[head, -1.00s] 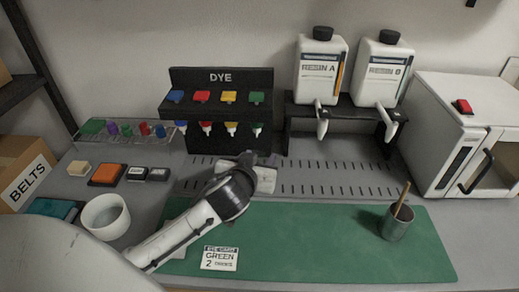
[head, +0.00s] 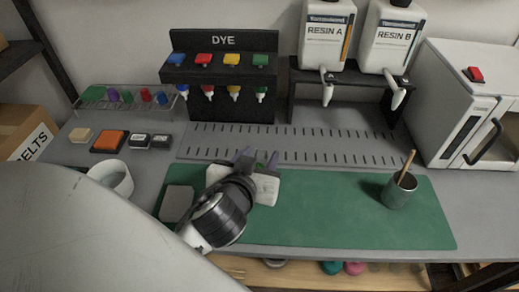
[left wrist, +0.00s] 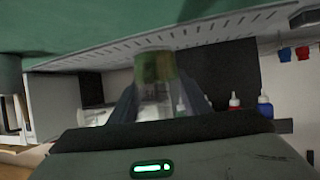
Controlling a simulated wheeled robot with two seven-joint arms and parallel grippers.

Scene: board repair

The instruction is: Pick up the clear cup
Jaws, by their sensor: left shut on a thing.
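The clear cup (left wrist: 155,85) stands between my left gripper's two fingers in the left wrist view, with green showing through its end. My left gripper (head: 258,160) is shut on it, over the back edge of the green mat (head: 330,205) in the head view. In the head view only a small greenish patch shows between the fingertips, so the cup is hard to make out there. I cannot tell whether the cup touches the surface. My right gripper is not in view.
A metal cup with a stick (head: 399,190) stands on the mat's right part. A white bowl (head: 112,178) is at the left. The dye rack (head: 222,102), resin bottles (head: 327,35) and white oven (head: 462,105) line the back. The mat's middle is clear.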

